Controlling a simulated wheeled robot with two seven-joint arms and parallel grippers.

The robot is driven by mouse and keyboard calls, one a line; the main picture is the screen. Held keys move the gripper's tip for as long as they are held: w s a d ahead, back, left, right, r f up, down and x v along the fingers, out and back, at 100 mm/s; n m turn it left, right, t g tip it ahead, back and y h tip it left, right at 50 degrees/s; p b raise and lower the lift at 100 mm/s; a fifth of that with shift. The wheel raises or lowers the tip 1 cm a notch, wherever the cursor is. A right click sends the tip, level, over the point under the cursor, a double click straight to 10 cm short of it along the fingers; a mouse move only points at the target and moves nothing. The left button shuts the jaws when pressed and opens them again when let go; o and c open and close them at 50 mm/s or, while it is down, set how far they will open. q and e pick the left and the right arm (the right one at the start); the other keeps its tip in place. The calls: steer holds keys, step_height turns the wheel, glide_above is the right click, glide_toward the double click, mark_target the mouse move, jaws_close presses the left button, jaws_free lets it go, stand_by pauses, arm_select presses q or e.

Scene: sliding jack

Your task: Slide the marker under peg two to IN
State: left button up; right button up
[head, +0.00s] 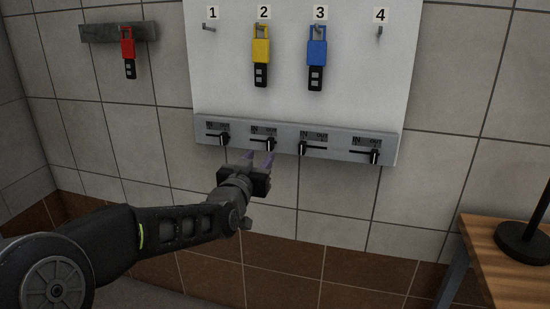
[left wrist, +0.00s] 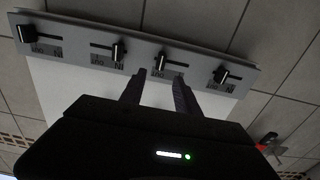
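The marker under peg two is a black slider (head: 270,144) on the grey rail below the white board. It sits at the right end of its slot, the OUT side; the IN label is on the left. My left gripper (head: 259,157) is open just below this slot, its two fingers pointing at the rail. In the left wrist view, which is upside down, the marker (left wrist: 160,65) shows between and just beyond the tips of the open fingers (left wrist: 160,80). I cannot tell whether they touch it. My right gripper is not in view.
Other sliders are under pegs one (head: 224,138), three (head: 302,148) and four (head: 374,157). A yellow tag (head: 261,50) and a blue tag (head: 317,55) hang above. A red tag (head: 127,45) hangs at left. A wooden table (head: 500,258) stands at right.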

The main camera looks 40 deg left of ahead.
mark_target(269, 145)
arm_select(q)
steer(key=x, duration=0.8)
steer(key=shift+f, duration=0.1)
steer(key=shift+s, duration=0.1)
jaws_close()
stand_by(0.4)
stand_by(1.0)
